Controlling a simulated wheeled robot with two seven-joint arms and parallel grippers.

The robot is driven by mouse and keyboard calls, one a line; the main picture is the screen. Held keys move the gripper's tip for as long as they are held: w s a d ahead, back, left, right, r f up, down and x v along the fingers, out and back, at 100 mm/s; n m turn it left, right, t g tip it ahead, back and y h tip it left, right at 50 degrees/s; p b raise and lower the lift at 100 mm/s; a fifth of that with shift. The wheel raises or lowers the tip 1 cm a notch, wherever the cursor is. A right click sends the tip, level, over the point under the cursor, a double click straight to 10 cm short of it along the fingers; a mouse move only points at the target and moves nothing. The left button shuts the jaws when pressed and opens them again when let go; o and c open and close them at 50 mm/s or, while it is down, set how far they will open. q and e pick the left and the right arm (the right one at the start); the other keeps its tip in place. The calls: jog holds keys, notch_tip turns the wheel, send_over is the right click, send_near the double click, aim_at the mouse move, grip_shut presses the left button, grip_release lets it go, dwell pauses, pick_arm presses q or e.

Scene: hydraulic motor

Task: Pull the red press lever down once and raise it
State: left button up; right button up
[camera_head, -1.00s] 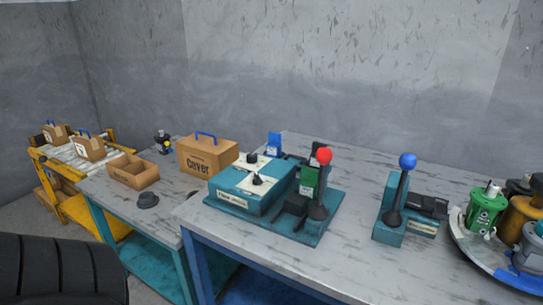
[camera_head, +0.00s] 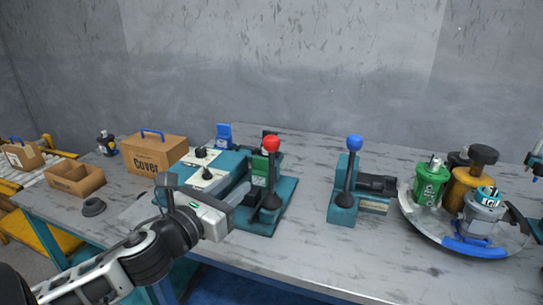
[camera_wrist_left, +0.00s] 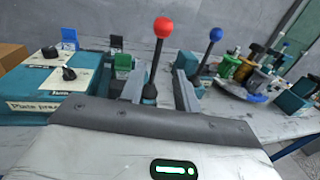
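The red press lever (camera_head: 271,144) stands upright on the right side of the teal press (camera_head: 181,170). It has a red ball on a black shaft. My left gripper (camera_head: 241,196) comes in from the left, just left of the lever's lower shaft. In the left wrist view its two grey fingers (camera_wrist_left: 160,88) are spread apart. The red lever (camera_wrist_left: 162,28) appears between them, beyond the tips or near them; contact cannot be made out. My right gripper is not recognisable in these views.
A blue-knobbed lever (camera_head: 354,143) stands to the right on its own teal base. A round tray (camera_head: 412,221) with green, gold and grey motors is farther right. A cardboard Cover box (camera_head: 155,155) is behind left. The front right of the table is clear.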

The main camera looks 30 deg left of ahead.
aim_at(270, 158)
pick_arm(q)
jog(key=w, duration=0.5)
jog(key=w+p, duration=0.1)
jog(key=w, duration=0.9)
jog(key=shift+w+a+f+p, duration=0.1)
jog(key=shift+a+p, duration=0.2)
jog(key=shift+c, duration=0.3)
grip_shut()
